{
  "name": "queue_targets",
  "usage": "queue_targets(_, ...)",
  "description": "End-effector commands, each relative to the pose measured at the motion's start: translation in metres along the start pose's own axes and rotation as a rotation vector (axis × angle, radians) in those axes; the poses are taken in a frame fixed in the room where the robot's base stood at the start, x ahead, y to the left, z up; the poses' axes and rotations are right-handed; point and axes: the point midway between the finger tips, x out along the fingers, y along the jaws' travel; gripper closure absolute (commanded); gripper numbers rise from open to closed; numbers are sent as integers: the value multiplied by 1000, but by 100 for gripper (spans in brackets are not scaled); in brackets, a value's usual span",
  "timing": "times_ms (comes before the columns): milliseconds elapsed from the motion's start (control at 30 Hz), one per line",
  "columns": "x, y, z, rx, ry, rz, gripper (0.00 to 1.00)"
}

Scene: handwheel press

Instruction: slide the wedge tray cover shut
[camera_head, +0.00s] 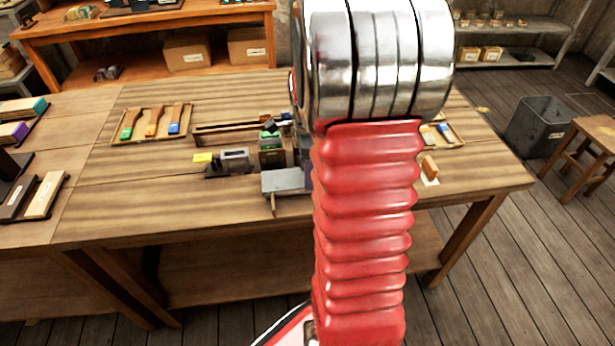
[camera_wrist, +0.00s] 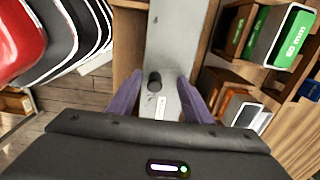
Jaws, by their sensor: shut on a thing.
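A grey plate that looks like the wedge tray cover (camera_wrist: 170,35) runs up the middle of the wrist view. It has a dark round knob (camera_wrist: 154,81) and a small white label. In the head view a grey plate (camera_head: 283,182), probably this cover, sticks out toward the table's front edge, left of my arm. My arm hides most of my gripper and what lies behind it there.
Green-labelled blocks (camera_wrist: 292,38) stand in wooden compartments right of the plate in the wrist view. A grey fixture (camera_head: 235,158) with a yellow block stands left of the plate on the table. A tray of coloured-handled tools (camera_head: 152,123) lies farther left. The table's front left is clear.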

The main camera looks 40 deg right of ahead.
Motion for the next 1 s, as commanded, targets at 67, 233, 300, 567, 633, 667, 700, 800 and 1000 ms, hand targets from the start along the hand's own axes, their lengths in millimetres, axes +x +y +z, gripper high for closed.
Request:
queue_targets(67, 10, 8, -1, 1, 1, 30, 68)
queue_targets(233, 10, 8, -1, 0, 1, 30, 68)
queue_targets(300, 10, 8, -1, 0, 1, 29, 68)
queue_targets(567, 10, 5, -1, 0, 2, 29, 68)
queue_targets(633, 10, 5, -1, 0, 2, 29, 68)
queue_targets(667, 10, 5, -1, 0, 2, 29, 68)
queue_targets(700, 10, 5, -1, 0, 2, 29, 68)
queue_targets(800, 10, 5, -1, -1, 2, 29, 68)
queue_targets(1000, 10, 5, -1, -1, 2, 28, 45)
